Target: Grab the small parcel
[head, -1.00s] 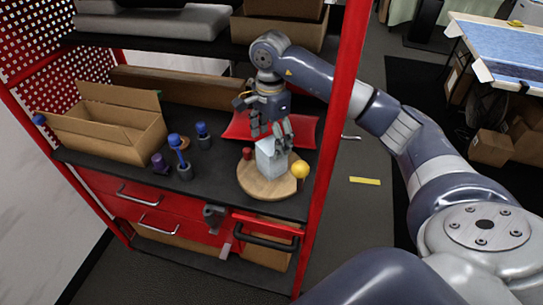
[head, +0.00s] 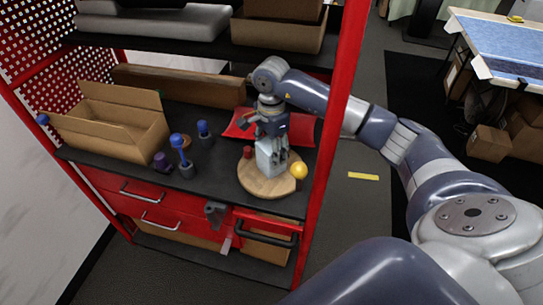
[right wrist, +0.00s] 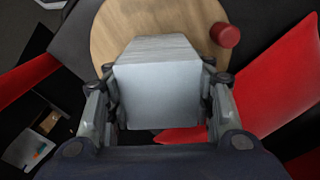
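The small parcel is a pale grey-white box (head: 268,163) standing on a round wooden board (head: 256,187) on the shelf. It fills the middle of the right wrist view (right wrist: 158,95). My right gripper (head: 272,150) is over it, pointing down. In the right wrist view my right gripper (right wrist: 157,78) has one finger on each side of the box, very close to its sides. The fingers look open around it; I cannot make out firm contact. The wooden board (right wrist: 112,22) shows behind the box. My left gripper is not in view.
A yellow ball (head: 299,170) and a small red cylinder (head: 247,152) are close to the parcel. An open carton (head: 120,138) and dark blue-topped items (head: 180,143) stand left. A red post (head: 335,130) rises at right.

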